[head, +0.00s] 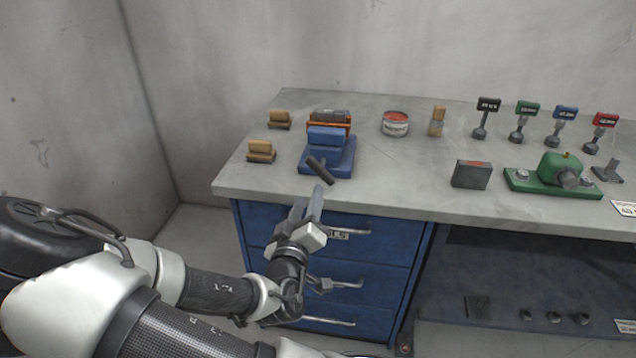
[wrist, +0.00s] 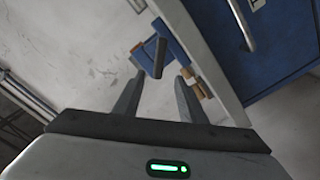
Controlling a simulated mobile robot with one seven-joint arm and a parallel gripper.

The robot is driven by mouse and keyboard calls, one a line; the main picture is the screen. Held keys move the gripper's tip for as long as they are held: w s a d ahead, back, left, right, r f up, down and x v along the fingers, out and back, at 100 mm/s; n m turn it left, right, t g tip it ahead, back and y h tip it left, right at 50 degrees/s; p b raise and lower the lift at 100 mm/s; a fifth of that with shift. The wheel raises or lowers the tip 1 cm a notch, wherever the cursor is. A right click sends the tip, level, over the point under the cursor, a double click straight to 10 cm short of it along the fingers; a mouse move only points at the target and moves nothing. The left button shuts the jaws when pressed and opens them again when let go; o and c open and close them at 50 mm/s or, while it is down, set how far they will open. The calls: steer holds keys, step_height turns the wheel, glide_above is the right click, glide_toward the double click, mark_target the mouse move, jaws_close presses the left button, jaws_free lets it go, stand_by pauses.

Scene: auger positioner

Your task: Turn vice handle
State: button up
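The blue vice (head: 325,140) sits near the front left of the workbench. Its dark bar handle (head: 321,171) sticks out at the vice's front, tilted, near the bench edge. My gripper (head: 309,196) is just in front of and below the handle, fingers pointing up towards it. The fingers are apart and nothing is between them. In the wrist view the handle (wrist: 155,56) appears ahead of and roughly between the open fingertips (wrist: 160,82), seemingly not touched. Part of the blue vice (wrist: 172,38) shows behind the handle.
The grey workbench (head: 420,150) has blue drawers (head: 385,240) with metal handles below its front edge. Wooden blocks (head: 261,152) stand left of the vice. A can (head: 396,124), a grey block (head: 472,175) and a green device (head: 553,175) stand to the right.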

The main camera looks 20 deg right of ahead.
mark_target(319, 171)
steer(key=b+x, duration=0.6)
steer(key=x, duration=0.6)
steer(key=shift+w+d+b, duration=0.2)
steer(key=shift+d+b, duration=0.15)
jaws_close()
steer(key=m+b, duration=0.1)
steer(key=m, duration=0.2)
steer(key=shift+s+f, duration=0.1)
steer(key=shift+m+b, duration=0.4)
steer(key=shift+m, duration=0.4)
jaws_free()
